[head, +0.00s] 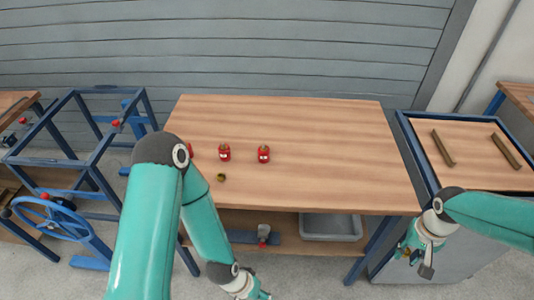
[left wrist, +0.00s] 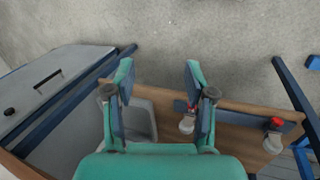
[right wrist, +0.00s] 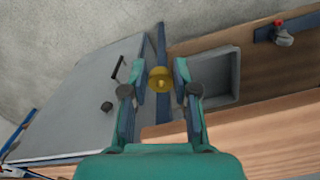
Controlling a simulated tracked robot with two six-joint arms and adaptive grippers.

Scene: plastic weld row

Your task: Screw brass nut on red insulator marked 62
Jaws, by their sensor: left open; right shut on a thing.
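Two red insulators stand on the wooden table (head: 320,140), a left one (head: 224,153) and a right one (head: 264,155). A third red insulator (head: 190,150) is mostly hidden behind my left arm. Their white marks are too small to read. A small brass nut (head: 221,177) lies on the table in front of them. My right gripper (head: 426,268) is off the table's right front corner, shut on another brass nut (right wrist: 160,79) in the right wrist view. My left gripper (left wrist: 156,78) is open and empty, low in front of the table; its fingers are barely in the head view.
A lower shelf holds a grey bin (head: 331,227) and a blue bar with a red-topped fitting (head: 263,234). A blue-framed bench (head: 470,165) with two dark strips stands right. A blue frame (head: 85,130) with a handwheel stands left. The table's right half is clear.

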